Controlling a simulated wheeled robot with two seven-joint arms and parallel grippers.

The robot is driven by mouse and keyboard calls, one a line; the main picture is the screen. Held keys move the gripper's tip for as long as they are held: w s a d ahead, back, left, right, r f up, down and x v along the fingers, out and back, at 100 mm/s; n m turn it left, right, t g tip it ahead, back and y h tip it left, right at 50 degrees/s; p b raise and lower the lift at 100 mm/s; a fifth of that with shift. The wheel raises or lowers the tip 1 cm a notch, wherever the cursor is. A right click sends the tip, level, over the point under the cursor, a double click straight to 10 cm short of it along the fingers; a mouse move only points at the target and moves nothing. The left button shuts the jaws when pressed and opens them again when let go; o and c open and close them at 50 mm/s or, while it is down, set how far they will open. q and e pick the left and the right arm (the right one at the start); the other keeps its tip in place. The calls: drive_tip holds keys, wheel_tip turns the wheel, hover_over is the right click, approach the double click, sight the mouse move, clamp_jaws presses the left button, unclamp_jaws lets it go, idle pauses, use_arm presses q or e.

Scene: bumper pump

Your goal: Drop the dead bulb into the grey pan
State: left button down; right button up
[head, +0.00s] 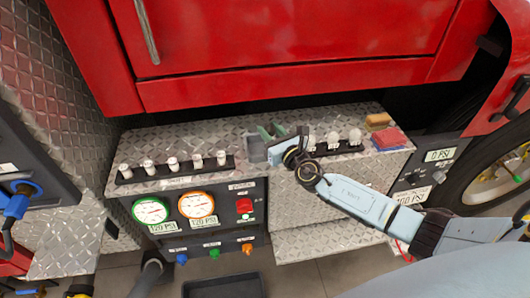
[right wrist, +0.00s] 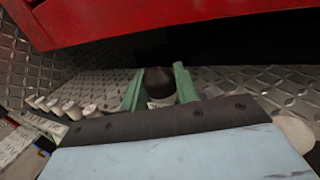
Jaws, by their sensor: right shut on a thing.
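My right gripper (head: 270,132) has pale green fingers and is over the bumper's diamond-plate top, between the two bulb racks. In the right wrist view its fingers (right wrist: 160,86) are shut on a dark bulb (right wrist: 158,82) with a pale base below. In the head view the bulb cannot be made out behind the gripper. A small grey pan (head: 254,152) sits on the bumper top, just left of and below the fingertips. The gripper and wrist may hide part of it. My left gripper does not show.
A black rack (head: 176,174) with several white cylinders stands to the left. Another rack (head: 340,149) with pale round bulbs is to the right, close under my right wrist. A red cloth (head: 390,139) and a tan sponge (head: 377,121) lie at the right end. The red body overhangs behind.

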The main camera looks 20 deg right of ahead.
wheel_tip(320, 180, down, 3)
drive_tip(key=shift+f+b, duration=0.15)
drive_tip(key=shift+b, duration=0.95)
drive_tip(key=o, duration=1)
drive_tip(key=shift+o, duration=0.2)
drive_tip(key=shift+s, duration=0.1)
drive_tip(key=s+d, duration=0.1)
drive_tip(key=s, duration=1.2)
drive_tip(key=shift+d, duration=0.15)
